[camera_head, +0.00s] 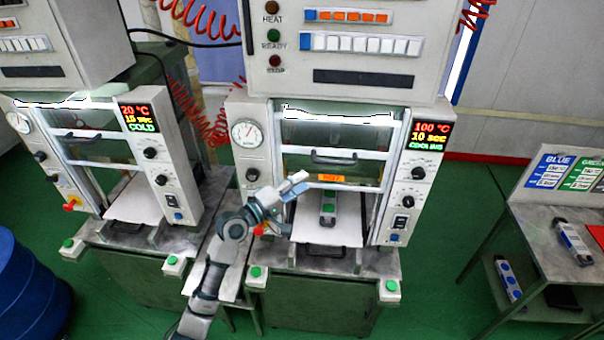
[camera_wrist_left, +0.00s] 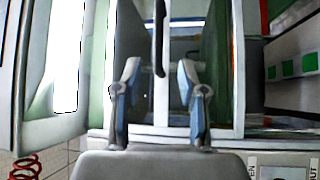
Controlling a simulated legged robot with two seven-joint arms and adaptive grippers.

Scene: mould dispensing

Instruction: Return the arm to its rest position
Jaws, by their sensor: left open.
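My left arm comes up from the bottom of the head view. Its gripper (camera_head: 297,185) is in front of the right-hand press (camera_head: 393,180), at the left side of the press opening. In the left wrist view the gripper (camera_wrist_left: 158,82) has its two fingers spread with nothing between them. A grey and green mould (camera_head: 328,208) lies on the white plate (camera_head: 312,235) inside that press, to the right of the gripper and apart from it. My right gripper does not show.
The right-hand press display (camera_head: 431,134) reads 100 °C, 10 sec, cooling. A second press (camera_head: 163,165) stands at the left and reads cold. A blue drum (camera_head: 30,290) is at the lower left. A table (camera_head: 535,230) at the right holds moulds. Green floor lies between.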

